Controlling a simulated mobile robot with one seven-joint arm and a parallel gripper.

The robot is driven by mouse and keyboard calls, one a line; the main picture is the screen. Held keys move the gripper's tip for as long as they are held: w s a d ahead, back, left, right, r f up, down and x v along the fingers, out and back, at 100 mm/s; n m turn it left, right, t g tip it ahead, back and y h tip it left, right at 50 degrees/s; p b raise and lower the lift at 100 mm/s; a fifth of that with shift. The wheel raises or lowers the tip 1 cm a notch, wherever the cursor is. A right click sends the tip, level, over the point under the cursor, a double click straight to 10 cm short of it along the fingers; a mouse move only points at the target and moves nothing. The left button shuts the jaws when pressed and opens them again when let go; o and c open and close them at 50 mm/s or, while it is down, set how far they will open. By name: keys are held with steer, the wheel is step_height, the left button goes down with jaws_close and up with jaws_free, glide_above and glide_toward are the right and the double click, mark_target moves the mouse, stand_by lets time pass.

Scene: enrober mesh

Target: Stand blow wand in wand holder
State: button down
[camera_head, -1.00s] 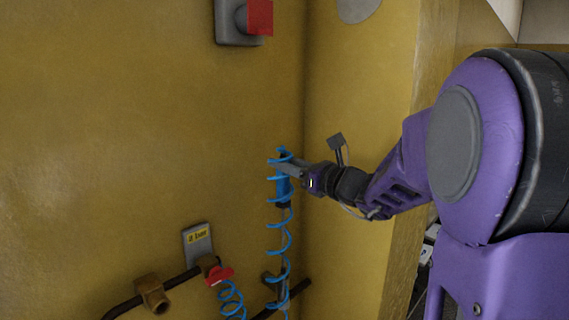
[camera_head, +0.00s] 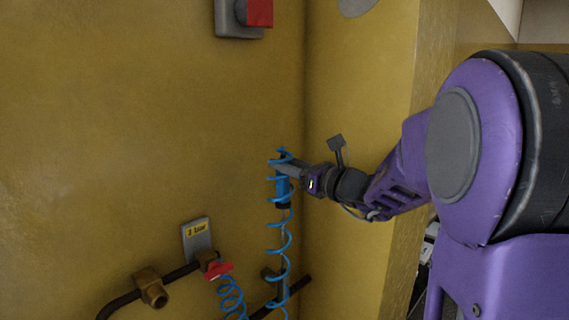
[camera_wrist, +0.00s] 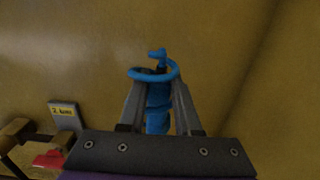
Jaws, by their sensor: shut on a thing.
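The blow wand (camera_head: 283,188) has a blue body and hangs upright near the wall corner, with a blue coiled hose (camera_head: 285,238) winding around and below it. My gripper (camera_head: 284,169) is shut on its upper part. In the wrist view the blue wand body (camera_wrist: 158,118) sits between the two grey fingers of my gripper (camera_wrist: 158,92), with a hose loop over its top. Below the wand, a small dark bracket (camera_head: 269,273) by the pipe may be the wand holder. The hose partly covers that area, so I cannot tell whether the wand's lower end is in it.
A dark pipe (camera_head: 180,274) with a brass fitting (camera_head: 152,290) runs low along the yellow wall. A red valve handle (camera_head: 218,270), a 2 bar label plate (camera_head: 197,240) and another blue coil (camera_head: 232,298) are left of the wand. A red switch (camera_head: 259,12) is above.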

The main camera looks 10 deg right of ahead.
steer(key=b, duration=0.2)
glide_above(284, 235)
steer(key=shift+f, duration=3.65)
steer(key=shift+f, duration=5.4)
steer(key=c, duration=0.5)
jaws_free()
steer(key=shift+s+d, duration=0.1)
steer(key=shift+d, duration=0.05)
